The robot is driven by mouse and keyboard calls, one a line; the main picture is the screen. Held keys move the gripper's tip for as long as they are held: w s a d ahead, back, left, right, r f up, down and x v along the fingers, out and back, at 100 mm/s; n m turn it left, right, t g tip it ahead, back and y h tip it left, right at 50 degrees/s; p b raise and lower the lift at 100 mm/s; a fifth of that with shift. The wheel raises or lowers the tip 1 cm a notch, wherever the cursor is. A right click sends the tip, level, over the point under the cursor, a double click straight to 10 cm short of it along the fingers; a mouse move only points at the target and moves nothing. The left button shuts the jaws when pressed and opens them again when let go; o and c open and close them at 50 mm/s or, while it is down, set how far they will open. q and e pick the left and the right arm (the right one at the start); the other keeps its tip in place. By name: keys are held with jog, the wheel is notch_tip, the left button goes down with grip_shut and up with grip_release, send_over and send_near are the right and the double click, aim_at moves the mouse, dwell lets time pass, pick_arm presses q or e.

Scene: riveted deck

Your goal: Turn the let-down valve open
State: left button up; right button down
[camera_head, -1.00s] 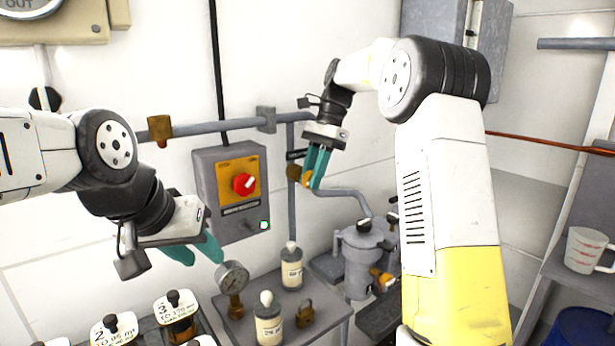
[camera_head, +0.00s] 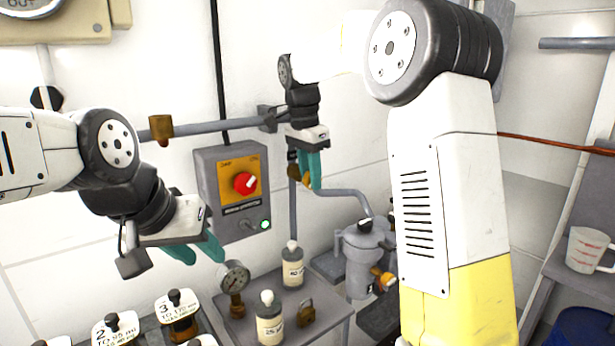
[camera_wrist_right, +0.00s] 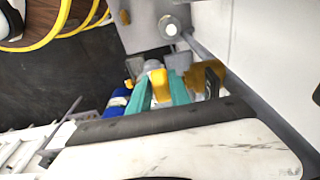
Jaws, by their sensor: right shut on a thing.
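The let-down valve has a brass body (camera_head: 293,170) on the vertical grey pipe by the back wall and a yellow handle (camera_head: 305,181). My right gripper (camera_head: 309,178) points down at it, its teal fingers shut on the yellow handle. The handle also shows between the fingers in the right wrist view (camera_wrist_right: 160,88). The fingers and hand hide part of the valve, so its exact angle is hard to tell. My left gripper (camera_head: 197,250) is empty at the left, its teal fingers apart, above the bench and left of the pressure gauge.
A grey control box (camera_head: 232,190) with a red knob (camera_head: 245,183) hangs left of the valve. Below are a pressure gauge (camera_head: 235,276), bottles (camera_head: 292,270), a padlock (camera_head: 306,312) and a grey metal vessel (camera_head: 362,258). A grey pipe (camera_head: 340,192) bends from the valve towards the vessel.

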jog(key=shift+f+t+h, duration=0.1)
jog(key=shift+t+h, duration=0.2)
jog(key=shift+h, duration=0.2)
jog(key=c, duration=1.2)
grip_release()
jog(key=v, duration=0.7)
jog(key=shift+r, duration=0.4)
jog(key=shift+s+a, duration=0.1)
jog(key=shift+a, duration=0.05)
